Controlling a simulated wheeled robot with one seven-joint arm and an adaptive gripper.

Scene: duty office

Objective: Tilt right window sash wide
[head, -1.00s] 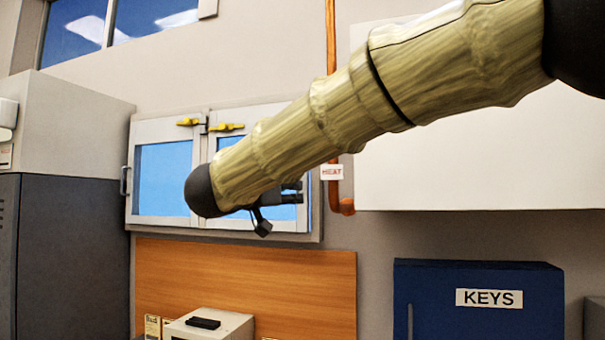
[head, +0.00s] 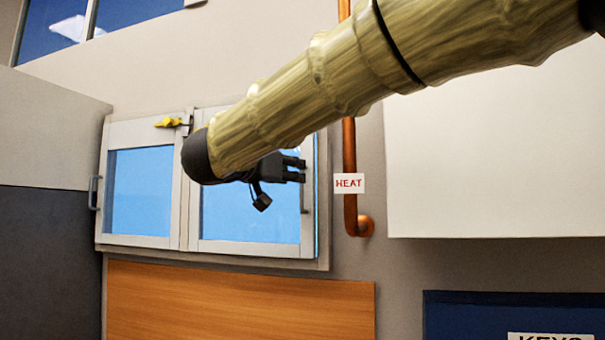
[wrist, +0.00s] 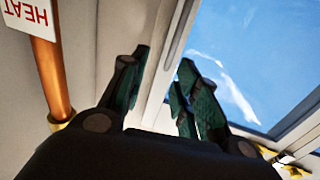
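The window has two white-framed sashes with blue panes. The right sash (head: 250,247) is partly hidden by my arm, and its top left is covered. A thin grey upright handle (head: 304,197) shows on its right stile. A narrow blue strip shows along the sash's right edge; I cannot tell how far it stands ajar. My gripper (head: 302,170) is in front of this stile, near the handle's upper part. In the wrist view my gripper (wrist: 165,68) has its fingers apart, with white frame visible between them and nothing clearly held. I cannot tell whether they touch the handle.
A copper pipe (head: 350,150) with a HEAT sign (head: 349,183) runs just right of the window. A white panel (head: 490,150) is further right. The left sash (head: 105,180) has a yellow latch (head: 168,122). A grey cabinet (head: 45,250) stands left; a blue key box (head: 470,310) is lower right.

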